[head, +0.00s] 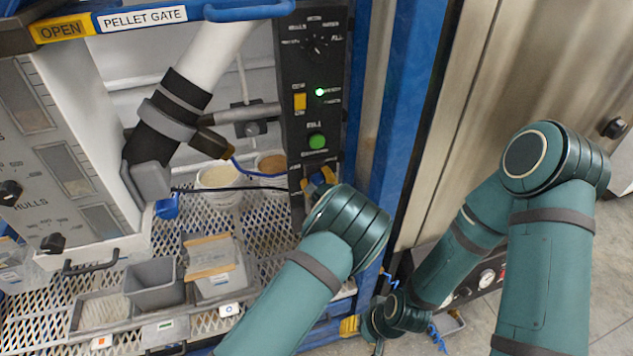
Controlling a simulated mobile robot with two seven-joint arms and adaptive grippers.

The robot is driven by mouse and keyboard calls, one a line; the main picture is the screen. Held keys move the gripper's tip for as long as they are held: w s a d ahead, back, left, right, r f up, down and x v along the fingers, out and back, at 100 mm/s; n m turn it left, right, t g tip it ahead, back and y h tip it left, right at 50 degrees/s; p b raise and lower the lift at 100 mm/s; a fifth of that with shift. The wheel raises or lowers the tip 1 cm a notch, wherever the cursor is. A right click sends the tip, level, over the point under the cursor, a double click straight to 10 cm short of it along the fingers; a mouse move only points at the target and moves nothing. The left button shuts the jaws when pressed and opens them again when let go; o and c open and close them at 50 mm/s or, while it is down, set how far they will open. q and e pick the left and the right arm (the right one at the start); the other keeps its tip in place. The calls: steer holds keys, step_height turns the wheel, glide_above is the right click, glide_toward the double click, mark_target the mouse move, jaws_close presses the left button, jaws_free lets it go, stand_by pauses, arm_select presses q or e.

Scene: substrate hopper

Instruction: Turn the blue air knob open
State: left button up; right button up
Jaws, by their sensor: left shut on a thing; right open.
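A small blue part, which looks like the blue air knob (328,175), shows beside a yellow patch at the foot of the black control panel (312,100). My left gripper (316,184) is at this spot and shut on it. My own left wrist and arm hide most of the fingers and the knob, so its turn angle cannot be read. My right gripper (378,325) hangs low at the right of the rack, open, apart from the panel. Its fingers are small and partly hidden.
A green lamp (319,92) is lit on the panel. A white pipe (215,55) with a black collar stands left of it. Tubs (154,284) and a cup (218,184) sit on the mesh shelf. A blue post (408,100) stands right. Blue coiled hose (438,338) lies near the floor.

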arm_select(q)
steer(key=shift+f+n, duration=0.1)
steer(key=shift+n, duration=0.5)
steer(key=shift+b, duration=0.3)
steer(key=o, duration=1.2)
steer(key=v, duration=1.2)
